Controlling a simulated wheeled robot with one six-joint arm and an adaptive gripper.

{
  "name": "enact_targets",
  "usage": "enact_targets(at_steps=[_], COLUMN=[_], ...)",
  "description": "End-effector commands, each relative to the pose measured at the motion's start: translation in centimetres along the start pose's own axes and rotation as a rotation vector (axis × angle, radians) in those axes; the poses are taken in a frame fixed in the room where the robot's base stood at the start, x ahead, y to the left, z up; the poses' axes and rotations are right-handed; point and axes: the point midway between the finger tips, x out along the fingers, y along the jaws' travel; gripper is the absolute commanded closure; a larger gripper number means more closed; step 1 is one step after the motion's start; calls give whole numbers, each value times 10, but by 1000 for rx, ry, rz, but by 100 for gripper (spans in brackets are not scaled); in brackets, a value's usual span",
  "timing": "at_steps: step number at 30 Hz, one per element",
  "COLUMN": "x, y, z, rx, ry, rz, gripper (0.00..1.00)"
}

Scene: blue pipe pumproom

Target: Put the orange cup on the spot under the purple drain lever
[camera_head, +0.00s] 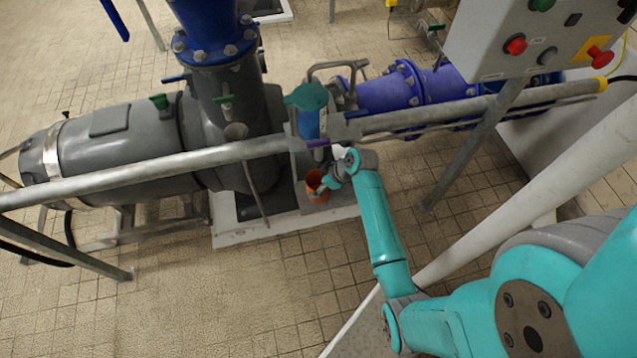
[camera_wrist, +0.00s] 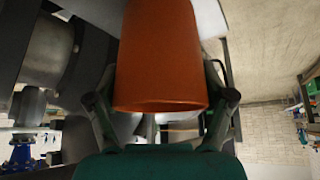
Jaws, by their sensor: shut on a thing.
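The orange cup (camera_head: 316,184) is at the end of my arm, near the centre of the head view. It fills the upper middle of the wrist view (camera_wrist: 160,60). My gripper (camera_head: 326,184) is shut on the cup, with a finger on each side of it in the wrist view. The purple drain lever (camera_head: 318,143) sits on the pipework just above the cup in the head view. The cup appears over or on the pale plinth (camera_head: 290,226); I cannot tell whether it touches. The spot under the lever is not clearly visible.
A grey handrail (camera_head: 150,170) crosses in front of the pump (camera_head: 120,145). Blue pipes (camera_head: 400,88) run behind to the right. A control box (camera_head: 545,40) with red buttons stands at the upper right. Tiled floor (camera_head: 200,300) is clear at the front left.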

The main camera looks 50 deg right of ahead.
Motion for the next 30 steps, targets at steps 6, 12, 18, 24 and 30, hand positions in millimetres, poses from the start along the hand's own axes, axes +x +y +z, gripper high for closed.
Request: enact_targets(at_steps=[6, 12, 18, 24, 30], x=[2, 1, 1, -13, -51], y=[0, 0, 0, 1, 0], z=[1, 1, 1, 0, 0], rx=[0, 0, 0, 1, 1], ry=[0, 0, 0, 1, 0], rz=[0, 0, 0, 1, 3], gripper=[17, 0, 0, 0, 0])
